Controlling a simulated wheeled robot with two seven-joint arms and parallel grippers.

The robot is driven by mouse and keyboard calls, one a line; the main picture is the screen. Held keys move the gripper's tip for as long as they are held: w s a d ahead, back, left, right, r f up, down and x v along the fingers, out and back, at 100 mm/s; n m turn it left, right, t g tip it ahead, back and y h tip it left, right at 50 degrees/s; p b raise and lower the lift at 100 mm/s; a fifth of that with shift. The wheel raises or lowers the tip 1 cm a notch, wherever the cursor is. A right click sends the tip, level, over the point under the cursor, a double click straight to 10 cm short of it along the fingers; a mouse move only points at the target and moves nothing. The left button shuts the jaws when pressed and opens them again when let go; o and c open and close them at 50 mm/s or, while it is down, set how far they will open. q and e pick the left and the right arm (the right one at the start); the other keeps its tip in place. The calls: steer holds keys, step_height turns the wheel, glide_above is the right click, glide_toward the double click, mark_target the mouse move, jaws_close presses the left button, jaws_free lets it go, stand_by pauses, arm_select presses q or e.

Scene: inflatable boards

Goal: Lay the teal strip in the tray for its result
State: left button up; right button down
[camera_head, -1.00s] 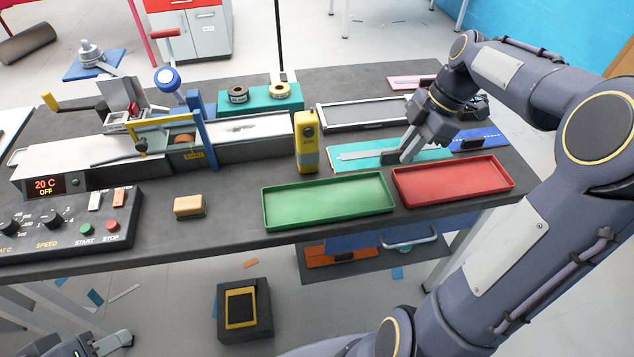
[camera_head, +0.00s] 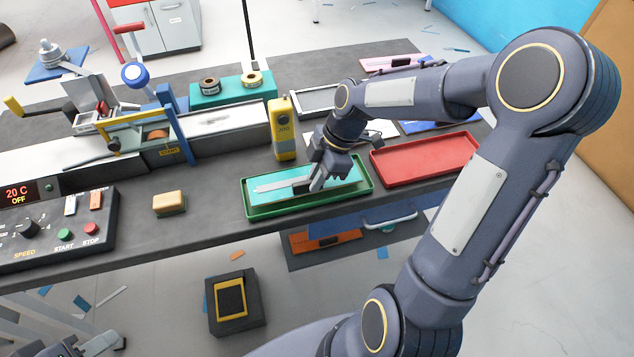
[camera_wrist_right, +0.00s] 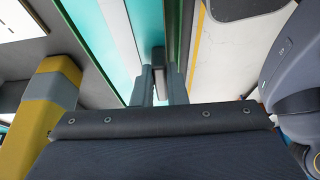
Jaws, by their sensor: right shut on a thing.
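The teal strip (camera_head: 270,189), a flat teal piece with a pale grey band along it, is in or just over the green tray (camera_head: 300,208), within its rim. My right gripper (camera_head: 318,180) is shut on the strip near its right end. In the right wrist view the teal strip (camera_wrist_right: 97,35) runs up from the fingers (camera_wrist_right: 160,88), beside a green edge. I cannot tell whether the strip touches the tray floor. My left gripper (camera_head: 95,346) shows only partly at the bottom left, away from the table, and its jaws are unclear.
An empty red tray (camera_head: 425,158) lies right of the green one. A yellow upright device (camera_head: 284,130) stands just behind the green tray. A tan block (camera_head: 168,202) sits to its left, and a control panel (camera_head: 55,225) at the far left. A pink strip (camera_head: 395,61) lies at the back.

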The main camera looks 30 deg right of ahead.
step_height(320, 180, down, 2)
steer(key=shift+d+f, duration=0.1)
steer(key=shift+f, duration=0.15)
steer(key=shift+f, duration=0.1)
steer(key=c, duration=1.7)
jaws_free()
steer(key=shift+c, duration=0.2)
